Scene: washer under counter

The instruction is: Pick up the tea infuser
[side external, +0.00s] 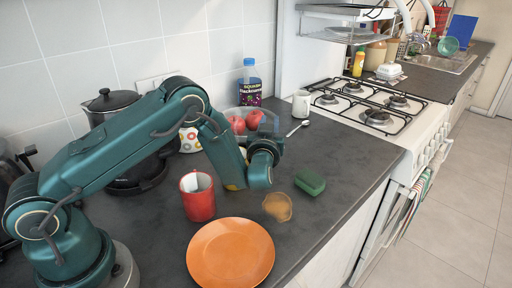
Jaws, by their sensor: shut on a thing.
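My gripper (259,178) is low over the counter, in front of the fruit bowl and between the red mug (198,197) and the green sponge (310,181). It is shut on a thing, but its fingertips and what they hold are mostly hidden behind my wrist. I cannot make out the tea infuser for certain. A small metal spoon-like thing (298,128) lies on the counter right of the bowl, apart from my gripper. A round brown thing (277,207) lies just in front of my gripper. A bit of yellow (235,187) shows behind my wrist.
An orange plate (230,253) lies at the counter's front. A clear bowl with red apples (254,119), a blue-capped bottle (249,82) and a white jug (301,103) stand behind. A black pot (111,104) stands at the wall. The gas stove (377,112) is right.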

